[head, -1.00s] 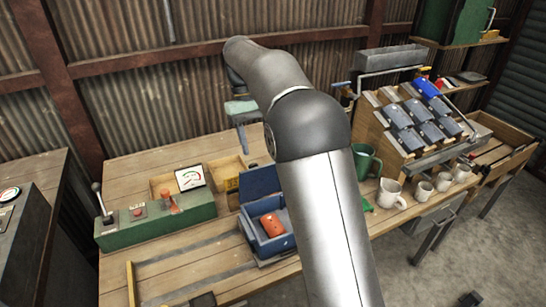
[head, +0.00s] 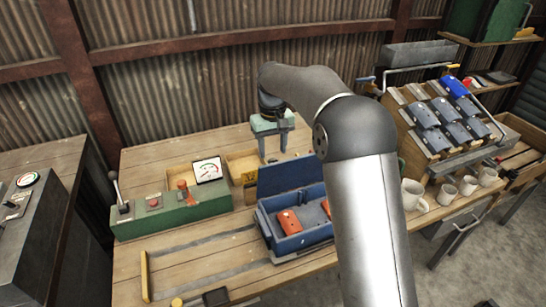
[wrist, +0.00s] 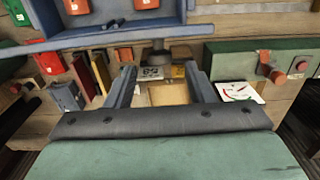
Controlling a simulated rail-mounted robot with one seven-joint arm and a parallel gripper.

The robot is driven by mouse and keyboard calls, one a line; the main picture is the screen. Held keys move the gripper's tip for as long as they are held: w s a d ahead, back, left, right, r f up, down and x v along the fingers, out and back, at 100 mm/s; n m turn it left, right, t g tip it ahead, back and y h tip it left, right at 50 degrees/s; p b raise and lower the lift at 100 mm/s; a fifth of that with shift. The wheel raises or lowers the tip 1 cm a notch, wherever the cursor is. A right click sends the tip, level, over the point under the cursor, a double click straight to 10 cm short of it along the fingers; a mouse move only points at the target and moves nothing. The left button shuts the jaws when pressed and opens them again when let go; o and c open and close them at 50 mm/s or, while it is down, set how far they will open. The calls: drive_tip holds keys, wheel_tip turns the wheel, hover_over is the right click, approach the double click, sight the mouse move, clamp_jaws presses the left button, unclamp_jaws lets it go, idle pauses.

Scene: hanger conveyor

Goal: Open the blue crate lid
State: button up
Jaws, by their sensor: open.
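The blue crate (head: 300,238) stands on the workbench with its lid (head: 290,176) raised and roughly upright along the back edge. Red-orange pieces (head: 289,221) lie inside it. In the wrist view the crate (wrist: 175,12) shows at the top, with a long blue edge like the lid's (wrist: 110,37) in front. A dark knob-like part (wrist: 156,55) sits by that edge, near the fingertips. My gripper (head: 273,153) is just behind the lid in the head view, fingers down. It also shows in the wrist view (wrist: 163,76), open, with nothing held between its fingers.
A green control box (head: 172,213) with a lever and gauge stands left of the crate. Open wooden trays (head: 240,160) lie behind. White mugs (head: 413,192) and a sloped rack (head: 445,118) are at right. My arm hides part of the bench right of the crate.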

drive_tip(key=shift+f, duration=1.95)
